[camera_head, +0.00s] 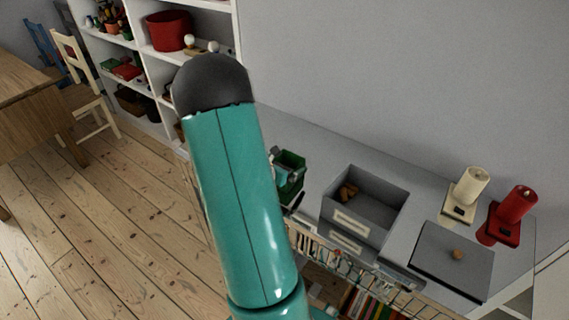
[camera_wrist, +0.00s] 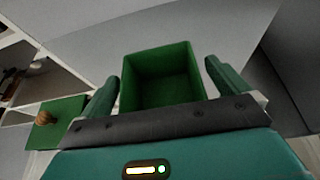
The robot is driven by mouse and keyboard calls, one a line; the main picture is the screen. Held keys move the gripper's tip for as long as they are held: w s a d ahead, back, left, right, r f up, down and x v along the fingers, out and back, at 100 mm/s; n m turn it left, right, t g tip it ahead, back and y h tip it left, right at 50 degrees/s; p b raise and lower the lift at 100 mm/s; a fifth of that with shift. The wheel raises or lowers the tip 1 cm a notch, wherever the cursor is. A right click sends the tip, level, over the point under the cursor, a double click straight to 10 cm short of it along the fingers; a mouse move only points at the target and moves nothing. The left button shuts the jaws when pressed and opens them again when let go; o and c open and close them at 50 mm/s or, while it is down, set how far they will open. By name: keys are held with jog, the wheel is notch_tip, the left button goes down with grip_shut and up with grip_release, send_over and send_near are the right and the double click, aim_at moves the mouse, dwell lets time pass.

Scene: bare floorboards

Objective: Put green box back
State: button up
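The green box (camera_wrist: 160,62) is open-topped and looks empty in the wrist view. It stands on the grey top beyond my gripper (camera_wrist: 162,72). My gripper is open, with one finger towards each side of the box; I cannot tell whether they touch it. In the head view the green box (camera_head: 291,170) is partly hidden behind my teal arm, with my gripper (camera_head: 281,162) at it. A green lid (camera_wrist: 58,128) with a round wooden knob lies to the left in the wrist view.
A grey open box (camera_head: 378,209) with brown things inside stands right of the green box. Further right are a grey lid (camera_head: 450,272) with a knob, a cream device (camera_head: 466,194) and a red device (camera_head: 512,213). A white shelf (camera_head: 150,58) stands behind left.

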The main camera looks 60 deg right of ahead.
jog(key=shift+w+a+r, duration=0.1)
jog(key=shift+a+r, duration=0.05)
jog(key=shift+r, duration=0.1)
jog(key=w+a+r+m+t+y, duration=0.1)
jog(key=a+r+m+y, duration=0.3)
jog(key=a, duration=1.2)
jog(key=w+a+r+m+t+y, duration=0.1)
jog(key=a+r+m+t+y, duration=0.3)
jog(key=a+r, duration=0.7)
jog(key=w+a+r+m+t+y, duration=0.1)
jog(key=a+r+m+y, duration=0.4)
jog(key=a, duration=1.6)
notch_tip(320, 180, up, 4)
jog(key=m+t, duration=0.1)
jog(key=m, duration=0.2)
jog(key=shift+w+a+f+t, duration=0.2)
jog(key=shift+w+a+t, duration=0.1)
jog(key=shift+w+a, duration=0.1)
jog(key=shift+s, duration=0.1)
